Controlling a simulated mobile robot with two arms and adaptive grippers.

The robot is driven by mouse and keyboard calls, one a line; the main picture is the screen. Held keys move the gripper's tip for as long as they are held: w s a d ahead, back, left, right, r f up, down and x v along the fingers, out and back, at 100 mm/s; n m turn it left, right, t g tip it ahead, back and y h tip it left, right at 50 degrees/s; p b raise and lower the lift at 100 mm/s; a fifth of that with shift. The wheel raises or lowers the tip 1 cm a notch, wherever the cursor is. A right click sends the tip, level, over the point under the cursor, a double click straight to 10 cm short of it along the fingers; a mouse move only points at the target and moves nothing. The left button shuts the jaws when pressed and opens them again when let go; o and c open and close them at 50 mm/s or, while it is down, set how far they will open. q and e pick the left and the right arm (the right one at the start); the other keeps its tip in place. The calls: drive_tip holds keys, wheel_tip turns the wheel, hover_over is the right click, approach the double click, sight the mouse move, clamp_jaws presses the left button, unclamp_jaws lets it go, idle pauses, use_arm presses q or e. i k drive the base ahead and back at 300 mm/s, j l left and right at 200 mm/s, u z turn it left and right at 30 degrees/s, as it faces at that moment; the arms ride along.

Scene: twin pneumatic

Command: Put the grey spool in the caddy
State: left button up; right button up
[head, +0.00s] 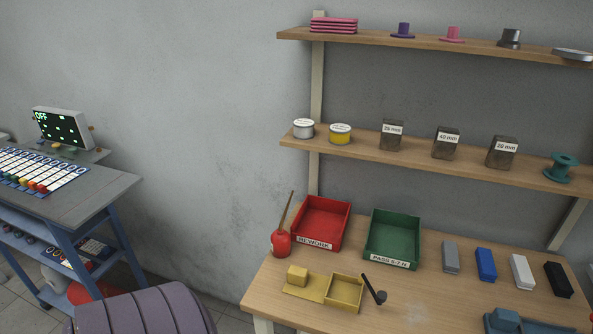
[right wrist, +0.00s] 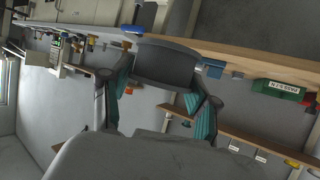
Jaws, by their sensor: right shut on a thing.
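My right gripper (right wrist: 160,88) shows only in the right wrist view, its two teal-padded fingers either side of a dark grey thing with a curved rim. This thing looks like the grey spool (right wrist: 166,66), held between the fingers; the fingers hide its sides. No caddy can be made out for certain in either view. My left gripper is in neither view.
In the head view a wooden bench (head: 270,290) carries a red bin (head: 322,222), a green bin (head: 392,238), a red oil can (head: 281,242) and several small blocks. Two shelves hang above. A blue cart (head: 100,190) stands left.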

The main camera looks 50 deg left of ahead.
sight(342, 295)
drive_tip(key=k+j+z, duration=0.1)
drive_tip(key=j, duration=0.3)
drive_tip(key=k+j+z, duration=0.1)
drive_tip(key=j, duration=0.3)
drive_tip(key=k+j+z, duration=0.1)
drive_tip(key=j, duration=0.35)
drive_tip(key=k+j+z, duration=0.15)
drive_tip(key=j, duration=0.2)
drive_tip(key=k+j+z, duration=0.1)
drive_tip(key=j, duration=0.3)
drive_tip(key=i+j+z, duration=0.1)
drive_tip(key=j, duration=0.55)
drive_tip(key=i+j+z, duration=0.1)
drive_tip(key=j, duration=0.55)
